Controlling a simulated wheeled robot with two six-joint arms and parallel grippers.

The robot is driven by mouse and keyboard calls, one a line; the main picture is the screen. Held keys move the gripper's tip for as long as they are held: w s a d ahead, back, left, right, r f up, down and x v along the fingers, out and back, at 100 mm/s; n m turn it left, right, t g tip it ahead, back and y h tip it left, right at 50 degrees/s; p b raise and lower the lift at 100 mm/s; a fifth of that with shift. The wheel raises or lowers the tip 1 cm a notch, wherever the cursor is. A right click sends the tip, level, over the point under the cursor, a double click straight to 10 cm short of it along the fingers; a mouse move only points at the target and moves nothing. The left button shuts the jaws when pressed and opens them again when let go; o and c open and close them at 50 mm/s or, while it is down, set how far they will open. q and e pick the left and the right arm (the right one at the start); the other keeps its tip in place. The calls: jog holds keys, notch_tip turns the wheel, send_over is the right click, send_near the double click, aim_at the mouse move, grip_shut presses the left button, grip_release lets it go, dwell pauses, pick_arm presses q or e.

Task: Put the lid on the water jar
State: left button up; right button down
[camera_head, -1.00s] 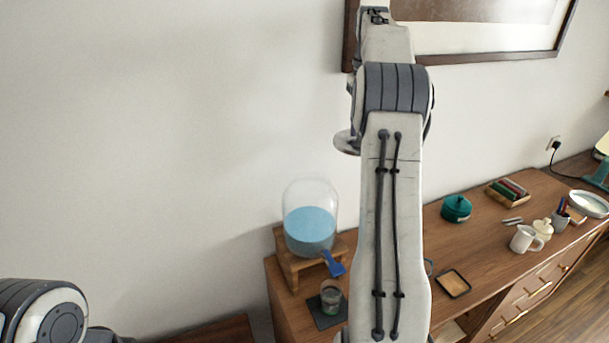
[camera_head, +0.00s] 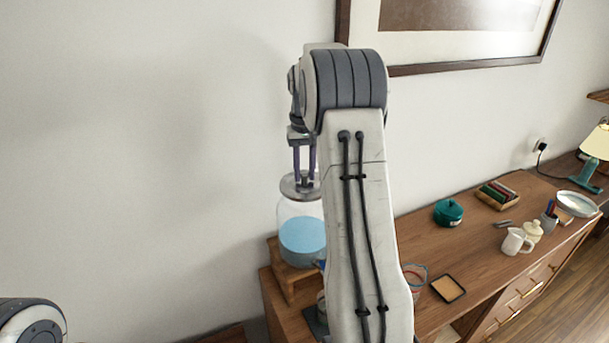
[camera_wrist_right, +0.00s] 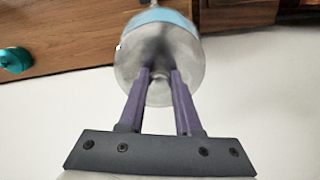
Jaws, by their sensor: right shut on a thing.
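The water jar (camera_head: 302,240) is clear glass with blue water and stands on a wooden stand at the left end of the sideboard. The grey metal lid (camera_head: 297,187) is at the jar's mouth, roughly level; I cannot tell whether it is fully seated. My right gripper (camera_head: 304,176) is above the jar, pointing down, its purple fingers shut on the lid's knob. In the right wrist view the lid (camera_wrist_right: 185,75) covers most of the jar's top, with blue water (camera_wrist_right: 165,16) showing past its edge. My left gripper is out of view.
The wooden stand (camera_head: 275,262) holds the jar against the wall. On the sideboard (camera_head: 420,247) are a teal pot (camera_head: 448,212), a small tray (camera_head: 447,288), a white mug (camera_head: 516,241) and a cup partly behind my right arm. A picture frame (camera_head: 440,68) hangs above.

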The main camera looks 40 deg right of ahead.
aim_at(305, 173)
jog(key=shift+f, duration=1.1)
jog(key=shift+f, duration=0.1)
jog(key=c, duration=0.6)
grip_release()
jog(key=shift+r, duration=0.45)
notch_tip(305, 173, up, 11)
jog(key=shift+r+b, duration=0.15)
jog(key=shift+b, duration=0.3)
